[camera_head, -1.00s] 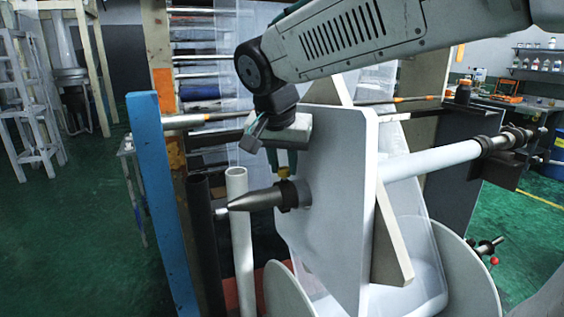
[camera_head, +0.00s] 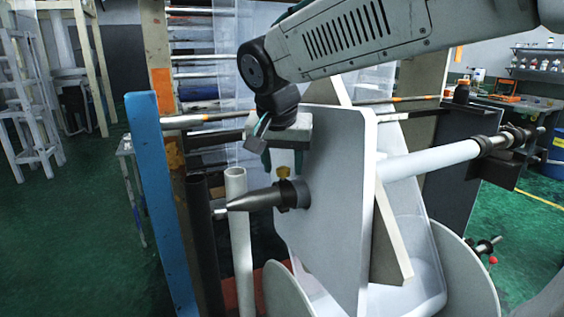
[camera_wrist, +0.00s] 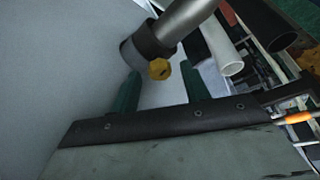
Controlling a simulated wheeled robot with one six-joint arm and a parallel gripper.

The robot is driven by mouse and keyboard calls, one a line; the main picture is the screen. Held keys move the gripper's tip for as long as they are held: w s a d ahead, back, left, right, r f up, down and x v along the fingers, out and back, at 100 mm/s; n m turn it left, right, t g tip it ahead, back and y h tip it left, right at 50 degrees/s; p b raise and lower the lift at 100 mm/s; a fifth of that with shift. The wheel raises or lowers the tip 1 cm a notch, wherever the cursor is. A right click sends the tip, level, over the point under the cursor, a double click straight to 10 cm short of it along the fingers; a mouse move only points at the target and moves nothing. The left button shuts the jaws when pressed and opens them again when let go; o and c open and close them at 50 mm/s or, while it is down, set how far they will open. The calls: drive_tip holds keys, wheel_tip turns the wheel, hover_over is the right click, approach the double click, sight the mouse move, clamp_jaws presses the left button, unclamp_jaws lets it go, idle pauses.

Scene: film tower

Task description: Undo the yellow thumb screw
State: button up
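The yellow thumb screw (camera_head: 284,172) sits on top of the dark collar (camera_head: 294,194) around the grey tapered shaft (camera_head: 255,200), beside the pale upright plate. In the wrist view the screw's knob (camera_wrist: 159,69) shows between the tips of my two green fingers, with the dark collar (camera_wrist: 152,42) just beyond it. My gripper (camera_wrist: 160,72) is open, with one finger on each side of the knob and visible gaps to both. In the head view my gripper (camera_head: 283,158) hangs just above the screw. I cannot tell exactly how far the fingertips reach down past it.
The pale upright plate (camera_head: 335,215) stands close to my gripper on the right. A white tube (camera_head: 239,240), a dark tube (camera_head: 201,240) and a blue post (camera_head: 160,200) stand to the left. Open green floor lies further left.

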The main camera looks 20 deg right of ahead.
drive_tip(key=v, duration=0.8)
drive_tip(key=shift+f, duration=0.1)
